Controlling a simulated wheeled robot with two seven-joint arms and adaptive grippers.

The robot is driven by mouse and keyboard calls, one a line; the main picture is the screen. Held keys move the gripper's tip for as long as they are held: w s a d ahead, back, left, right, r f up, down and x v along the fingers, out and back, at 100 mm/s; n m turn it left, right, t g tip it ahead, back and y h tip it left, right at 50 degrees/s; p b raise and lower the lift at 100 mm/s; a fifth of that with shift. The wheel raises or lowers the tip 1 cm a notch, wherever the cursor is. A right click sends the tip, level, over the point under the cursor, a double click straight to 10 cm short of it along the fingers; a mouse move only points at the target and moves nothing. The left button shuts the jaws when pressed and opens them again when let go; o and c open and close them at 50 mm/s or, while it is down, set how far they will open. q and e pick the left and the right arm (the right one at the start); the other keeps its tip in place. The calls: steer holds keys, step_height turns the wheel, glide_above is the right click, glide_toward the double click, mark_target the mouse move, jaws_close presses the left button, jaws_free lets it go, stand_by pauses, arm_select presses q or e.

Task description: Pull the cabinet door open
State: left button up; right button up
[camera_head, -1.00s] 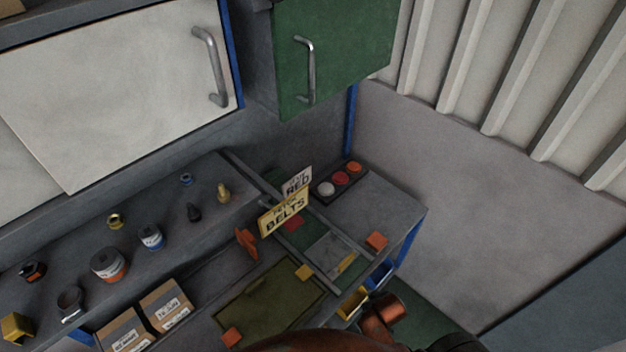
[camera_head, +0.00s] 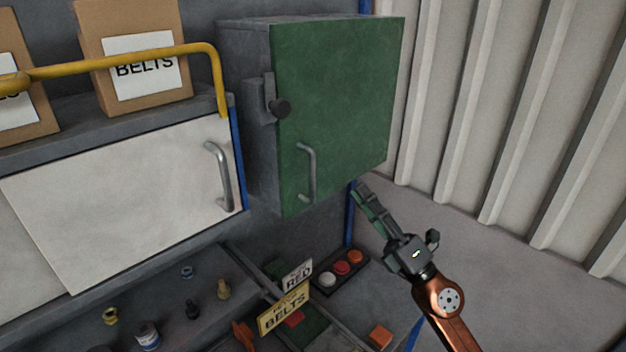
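A green cabinet door (camera_head: 345,90) closes the front of a grey wall cabinet (camera_head: 245,60) at upper centre; it looks shut. A grey bar handle (camera_head: 311,172) stands upright near the door's lower left. My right gripper (camera_head: 361,188) points up and left, below the door and to the right of the handle, apparently holding nothing. Its fingers overlap in this view, so their opening is unclear. My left gripper is not in view.
A white cabinet front (camera_head: 120,200) with a bar handle (camera_head: 218,177) is to the left. A yellow rail (camera_head: 120,62) and cardboard boxes (camera_head: 135,20) are above it. Below are a workbench with signs (camera_head: 284,312) and a button box (camera_head: 342,268). Open space lies before the ribbed wall at right.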

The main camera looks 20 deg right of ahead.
steer(key=a+r+n+g+y, duration=0.2)
steer(key=a+n+g+y, duration=0.15)
steer(key=n, duration=0.25)
steer(key=n+g+h+p, duration=0.3)
steer(key=n+g+h, duration=0.1)
steer(key=n, duration=0.4)
glide_above(313, 199)
steer(key=shift+w+d+f, duration=0.1)
steer(key=shift+w+f, duration=0.25)
steer(key=shift+f, duration=0.15)
jaws_close()
